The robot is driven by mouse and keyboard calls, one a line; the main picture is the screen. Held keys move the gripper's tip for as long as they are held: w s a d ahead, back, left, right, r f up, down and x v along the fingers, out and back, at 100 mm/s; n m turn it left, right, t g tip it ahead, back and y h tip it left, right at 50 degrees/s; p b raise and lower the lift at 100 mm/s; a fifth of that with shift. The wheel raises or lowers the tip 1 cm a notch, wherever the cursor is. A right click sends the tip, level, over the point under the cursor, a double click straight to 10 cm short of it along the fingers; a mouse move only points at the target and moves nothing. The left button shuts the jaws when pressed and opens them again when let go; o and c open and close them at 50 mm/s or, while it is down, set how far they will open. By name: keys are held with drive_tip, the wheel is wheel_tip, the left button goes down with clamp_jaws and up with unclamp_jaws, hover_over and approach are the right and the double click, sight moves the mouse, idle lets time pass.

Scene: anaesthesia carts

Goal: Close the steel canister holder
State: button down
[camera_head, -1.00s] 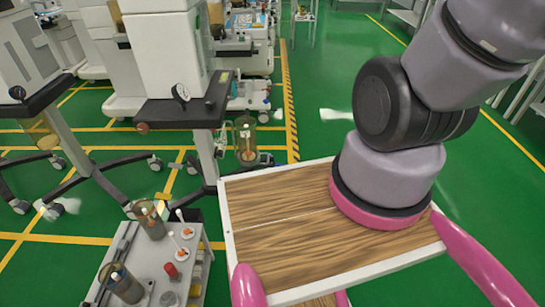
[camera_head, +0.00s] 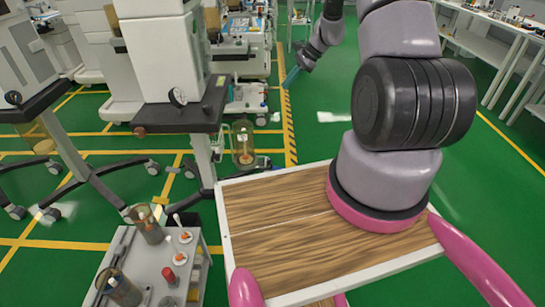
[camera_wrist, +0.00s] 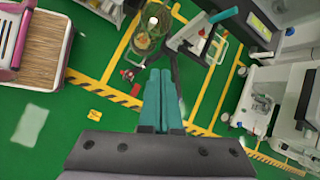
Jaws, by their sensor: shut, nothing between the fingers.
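A clear canister with orange-brown contents (camera_head: 243,145) stands low on the right side of the central anaesthesia cart. It sits in a thin metal frame that I take to be the steel holder, and it also shows at the top of the wrist view (camera_wrist: 152,30). How far the holder is open is too small to tell. My gripper (camera_head: 291,78) has teal fingers, up and to the right of the canister in the head view. In the wrist view the fingers (camera_wrist: 161,78) lie together, empty, pointing toward the canister and apart from it.
The central cart (camera_head: 172,112) has a dark worktop and wheeled legs. A small grey trolley (camera_head: 150,262) with canisters and a red-capped item stands front left. White benches (camera_head: 480,45) line the right. Green floor between the cart and benches is mostly free.

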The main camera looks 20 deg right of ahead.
sight(234, 159)
drive_tip(key=s+d+f+m, duration=0.2)
drive_tip(key=f, duration=1.1)
drive_tip(key=s+d+f+m, duration=0.2)
drive_tip(key=f+m, duration=0.1)
drive_tip(key=f, duration=1.1)
drive_tip(key=w+a+f, duration=0.2)
drive_tip(key=a+f, duration=0.6)
drive_tip(key=a, duration=0.2)
drive_tip(key=shift+w+a+f+y, duration=0.15)
drive_tip(key=shift+y, duration=0.25)
drive_tip(key=shift+a, duration=0.1)
drive_tip(key=w+a, duration=0.1)
drive_tip(key=a, duration=0.4)
drive_tip(key=w+a, duration=0.2)
drive_tip(key=a, duration=0.4)
drive_tip(key=w+a, duration=0.1)
drive_tip(key=a, duration=0.4)
drive_tip(key=shift+w+a, duration=0.2)
drive_tip(key=shift+a, duration=0.15)
